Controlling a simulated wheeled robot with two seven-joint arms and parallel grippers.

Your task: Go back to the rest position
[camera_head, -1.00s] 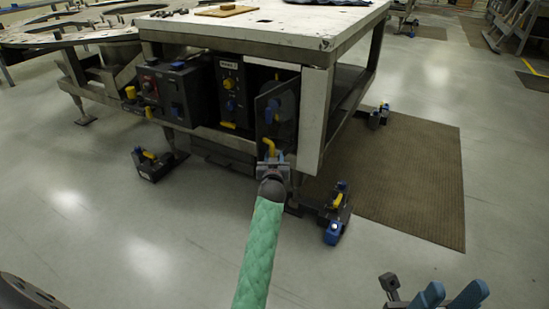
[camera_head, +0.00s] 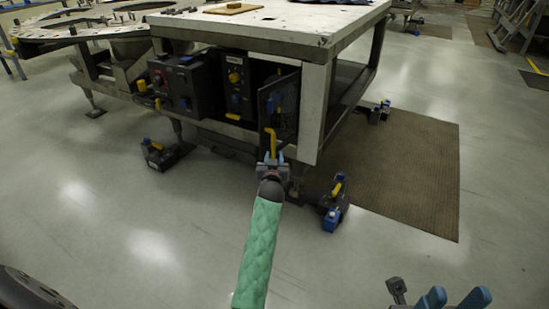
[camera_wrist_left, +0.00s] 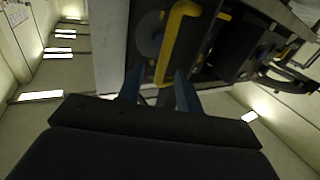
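My left gripper (camera_head: 271,158), on the green-sleeved arm, is at the yellow handle (camera_head: 272,143) of a dark door panel (camera_head: 283,105) under the worktable. The panel stands open at an angle. In the left wrist view the two blue fingers of my left gripper (camera_wrist_left: 158,80) are apart. The lower end of the yellow handle (camera_wrist_left: 180,32) lies between or just beyond them, with gaps on both sides; contact cannot be told. My right gripper (camera_head: 456,298) shows at the bottom right edge, its blue fingers apart, with nothing seen between them.
The white-topped worktable (camera_head: 272,27) stands right ahead, with dark control boxes (camera_head: 186,84) under it. Yellow-and-blue foot units (camera_head: 161,154) (camera_head: 334,203) sit on the floor. A brown mat (camera_head: 415,180) lies to the right. The floor at front left is clear.

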